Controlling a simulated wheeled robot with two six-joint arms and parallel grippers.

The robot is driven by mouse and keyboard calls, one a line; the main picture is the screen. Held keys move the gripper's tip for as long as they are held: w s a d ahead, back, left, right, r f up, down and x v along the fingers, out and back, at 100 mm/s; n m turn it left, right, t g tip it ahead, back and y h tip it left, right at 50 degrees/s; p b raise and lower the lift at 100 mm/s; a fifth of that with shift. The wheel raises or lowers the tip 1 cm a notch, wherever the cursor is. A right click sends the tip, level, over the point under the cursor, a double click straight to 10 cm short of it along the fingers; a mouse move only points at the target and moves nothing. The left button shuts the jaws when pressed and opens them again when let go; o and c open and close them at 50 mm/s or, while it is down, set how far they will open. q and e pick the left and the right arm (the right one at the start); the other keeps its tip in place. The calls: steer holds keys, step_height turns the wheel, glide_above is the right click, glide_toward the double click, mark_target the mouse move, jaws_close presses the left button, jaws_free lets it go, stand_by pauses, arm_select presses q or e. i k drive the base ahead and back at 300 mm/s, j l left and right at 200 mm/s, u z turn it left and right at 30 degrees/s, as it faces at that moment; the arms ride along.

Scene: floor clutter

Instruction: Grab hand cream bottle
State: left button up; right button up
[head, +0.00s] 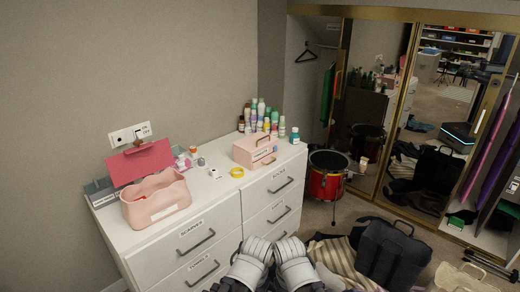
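Several small bottles and tubes (262,118) stand in a cluster at the back right corner of the white dresser. They have white, green, yellow and dark colours. I cannot tell which one is the hand cream bottle, as their labels are too small to read. A single small bottle with a teal label (295,135) stands apart near the dresser's right edge. Two white ribbed parts of my arms show at the bottom centre, in front of the dresser. My grippers are not visible, and nothing is seen held.
The white dresser (205,225) also holds a pink basket (157,200), a pink box (254,150), a yellow ring (237,172) and small items. A red drum (327,176) stands to its right. Bags and cloth, including a dark bag (390,252), crowd the floor at lower right.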

mark_target(294, 139)
steer(key=i+z, duration=0.15)
steer(key=i, duration=0.35)
steer(key=i+z, duration=0.1)
steer(key=i, duration=0.35)
steer(key=i+j+z, duration=0.15)
steer(key=i, duration=0.35)
steer(key=i+j+z, duration=0.15)
steer(key=i, duration=0.3)
steer(key=i+j+z, duration=0.15)
steer(key=i, duration=0.3)
